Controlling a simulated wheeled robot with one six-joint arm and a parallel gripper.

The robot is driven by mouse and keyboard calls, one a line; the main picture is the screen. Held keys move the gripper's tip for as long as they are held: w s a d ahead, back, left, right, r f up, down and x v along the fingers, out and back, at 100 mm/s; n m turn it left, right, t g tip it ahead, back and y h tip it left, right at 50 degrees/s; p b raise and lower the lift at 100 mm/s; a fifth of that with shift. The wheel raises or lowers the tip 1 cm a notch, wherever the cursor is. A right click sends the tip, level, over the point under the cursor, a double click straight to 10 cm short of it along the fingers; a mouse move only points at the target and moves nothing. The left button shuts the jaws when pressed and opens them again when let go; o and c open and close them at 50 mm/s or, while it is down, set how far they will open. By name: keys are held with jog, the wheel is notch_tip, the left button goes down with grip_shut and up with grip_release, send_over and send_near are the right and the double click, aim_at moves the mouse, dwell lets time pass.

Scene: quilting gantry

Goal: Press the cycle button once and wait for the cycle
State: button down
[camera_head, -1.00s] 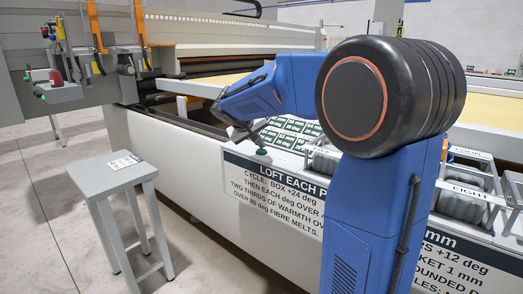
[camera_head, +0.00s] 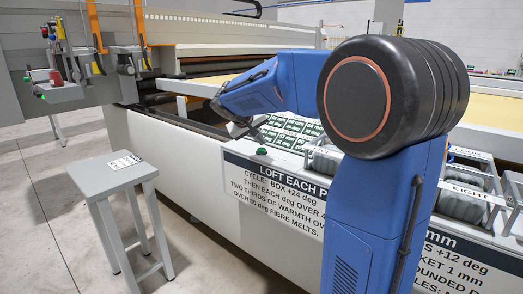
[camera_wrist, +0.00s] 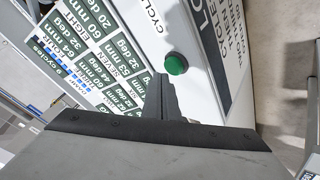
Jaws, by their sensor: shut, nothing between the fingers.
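The green round cycle button (camera_head: 262,151) sits on the white top ledge of the machine, above the "LOFT EACH" sign. It also shows in the wrist view (camera_wrist: 176,64), next to the printed word "CYCLE". My gripper (camera_head: 240,131) is shut and empty, just above and to the left of the button in the head view. In the wrist view its fingertips (camera_wrist: 160,82) appear just short of the button, which is in full view. A gap shows between them in the head view.
A panel of green readouts (camera_wrist: 85,50) in mm and deg lies beside the button, with a "cycles" line. Grey pads in racks (camera_head: 462,203) stand along the ledge to the right. A grey stool (camera_head: 122,172) stands on the open floor at left.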

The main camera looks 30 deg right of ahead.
aim_at(260, 150)
jog(key=shift+r, duration=0.2)
jog(key=shift+r, duration=2.4)
